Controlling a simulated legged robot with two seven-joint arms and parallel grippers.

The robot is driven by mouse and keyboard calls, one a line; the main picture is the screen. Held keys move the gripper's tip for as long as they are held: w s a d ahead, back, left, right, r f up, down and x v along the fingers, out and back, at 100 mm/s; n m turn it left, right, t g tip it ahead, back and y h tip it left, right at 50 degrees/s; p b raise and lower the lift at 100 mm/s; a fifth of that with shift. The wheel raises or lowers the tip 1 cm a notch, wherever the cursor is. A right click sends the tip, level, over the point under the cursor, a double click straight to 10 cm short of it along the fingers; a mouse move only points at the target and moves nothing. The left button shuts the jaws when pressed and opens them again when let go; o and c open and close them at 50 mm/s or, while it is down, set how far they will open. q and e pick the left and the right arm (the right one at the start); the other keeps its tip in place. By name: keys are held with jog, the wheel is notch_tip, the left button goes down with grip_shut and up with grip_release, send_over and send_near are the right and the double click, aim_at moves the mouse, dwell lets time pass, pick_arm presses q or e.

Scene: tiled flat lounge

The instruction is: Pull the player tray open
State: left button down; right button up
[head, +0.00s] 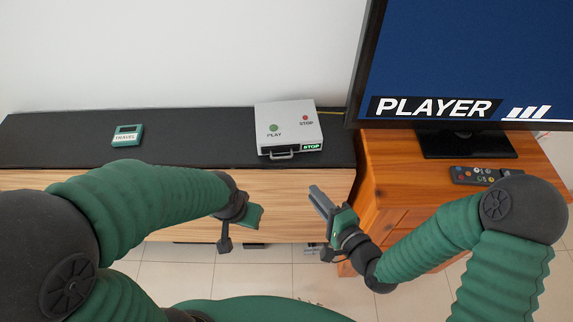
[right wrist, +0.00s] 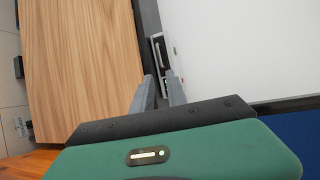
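The player (head: 290,125) is a pale grey box with a green PLAY button, a red STOP button and a small lit STOP display. It stands on the black-topped sideboard. A dark handle (head: 282,154) is on its front, and the tray looks shut. In the right wrist view the player (right wrist: 167,60) shows partly, beyond the fingertips. My right gripper (head: 319,198) is open and empty, in front of the sideboard, right of and nearer than the handle, not touching it. My left gripper (head: 249,216) is in front of the sideboard; its fingers cannot be made out.
A green device labelled TRAVEL (head: 127,136) lies on the sideboard's black top (head: 210,137) at left. A screen (head: 465,60) reading PLAYER stands on an orange wooden cabinet (head: 395,165) at right, with a remote (head: 478,175) in front.

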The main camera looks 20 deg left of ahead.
jog(key=b+x, duration=0.4)
jog(key=x, duration=0.1)
jog(key=b+x, duration=0.3)
jog(key=x, duration=0.3)
jog(key=b+x, duration=0.4)
jog(key=x, duration=0.1)
jog(key=shift+w+a+f+b, duration=0.1)
jog(key=shift+a+f+b, duration=0.05)
jog(key=shift+f+b, duration=0.2)
jog(key=shift+r, duration=0.1)
grip_shut()
dwell(0.5)
